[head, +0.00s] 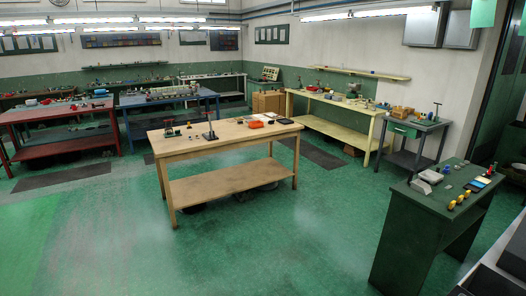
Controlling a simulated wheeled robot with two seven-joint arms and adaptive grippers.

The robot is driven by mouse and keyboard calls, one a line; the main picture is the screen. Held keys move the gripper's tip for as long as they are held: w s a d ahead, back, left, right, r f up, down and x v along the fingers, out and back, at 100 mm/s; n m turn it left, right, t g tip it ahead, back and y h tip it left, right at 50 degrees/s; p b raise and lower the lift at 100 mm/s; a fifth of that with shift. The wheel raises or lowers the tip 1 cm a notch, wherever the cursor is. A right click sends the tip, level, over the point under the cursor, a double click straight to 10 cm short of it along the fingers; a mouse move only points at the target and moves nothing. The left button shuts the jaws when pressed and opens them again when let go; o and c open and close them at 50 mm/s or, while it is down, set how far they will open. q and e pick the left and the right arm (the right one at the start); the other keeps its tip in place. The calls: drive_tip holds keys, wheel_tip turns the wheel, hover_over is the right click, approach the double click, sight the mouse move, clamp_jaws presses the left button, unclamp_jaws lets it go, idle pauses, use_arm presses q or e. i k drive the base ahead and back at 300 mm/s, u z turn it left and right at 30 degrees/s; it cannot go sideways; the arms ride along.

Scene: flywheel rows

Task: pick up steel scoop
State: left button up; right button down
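I cannot make out a steel scoop for certain in the head view. A small grey metal-looking piece (421,186) lies at the left end of the dark green bench top at the right; it is too small to tell what it is. A flatter pale grey item (431,176) lies just behind it. Neither of my grippers is in view.
A wooden table (225,138) with small tools and an orange item (255,124) stands mid-room. The dark green bench (400,240) stands at right. A red bench (60,112), blue bench (165,98) and cream bench (325,105) stand behind. Green floor (290,240) in front is clear.

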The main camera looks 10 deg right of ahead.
sight(420, 181)
drive_tip(key=z, duration=0.25)
drive_tip(key=i, duration=2.15)
drive_tip(key=z, duration=0.95)
drive_tip(key=i, duration=1.9)
drive_tip(key=z, duration=1.7)
drive_tip(key=i, duration=1.05)
drive_tip(key=z, duration=0.55)
